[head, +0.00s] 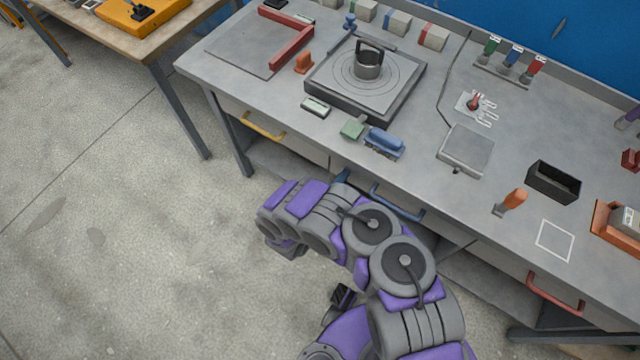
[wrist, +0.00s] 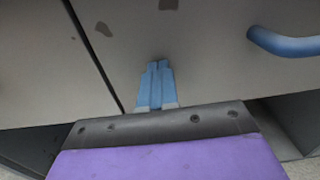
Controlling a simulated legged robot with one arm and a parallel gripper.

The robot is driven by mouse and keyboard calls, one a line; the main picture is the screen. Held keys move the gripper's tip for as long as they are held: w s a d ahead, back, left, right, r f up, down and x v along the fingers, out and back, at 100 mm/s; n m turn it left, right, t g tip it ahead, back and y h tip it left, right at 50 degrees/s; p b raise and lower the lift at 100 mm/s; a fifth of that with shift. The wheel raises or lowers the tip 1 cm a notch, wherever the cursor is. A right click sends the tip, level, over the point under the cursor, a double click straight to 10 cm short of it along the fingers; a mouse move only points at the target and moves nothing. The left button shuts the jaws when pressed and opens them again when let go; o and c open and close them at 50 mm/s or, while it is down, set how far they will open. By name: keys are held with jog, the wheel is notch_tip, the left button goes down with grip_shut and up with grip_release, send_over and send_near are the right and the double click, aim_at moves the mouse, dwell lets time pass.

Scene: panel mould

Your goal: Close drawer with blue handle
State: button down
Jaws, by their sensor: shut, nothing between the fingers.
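The blue handle (head: 397,203) is on a grey drawer front under the bench, between a yellow and a red handle. My arm partly hides this drawer in the head view. In the wrist view the blue handle (wrist: 285,43) is at the upper right, on the drawer front (wrist: 205,60). My gripper (wrist: 158,66) has its blue fingers together, empty, at the drawer front left of the handle. Whether they touch it is unclear. Its fingertips show as a small blue patch in the head view (head: 342,174). I cannot tell how far the drawer stands out.
The yellow-handled drawer (head: 263,125) is to the left, and the red handle (head: 556,293) is to the right. The grey benchtop (head: 420,190) above holds a turntable, blocks and tools. The floor (head: 130,260) to the left is clear.

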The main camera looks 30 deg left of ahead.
jog(key=s+p, duration=0.2)
jog(key=s, duration=1.1)
jog(key=shift+s+a+f, duration=0.25)
jog(key=shift+s, duration=0.15)
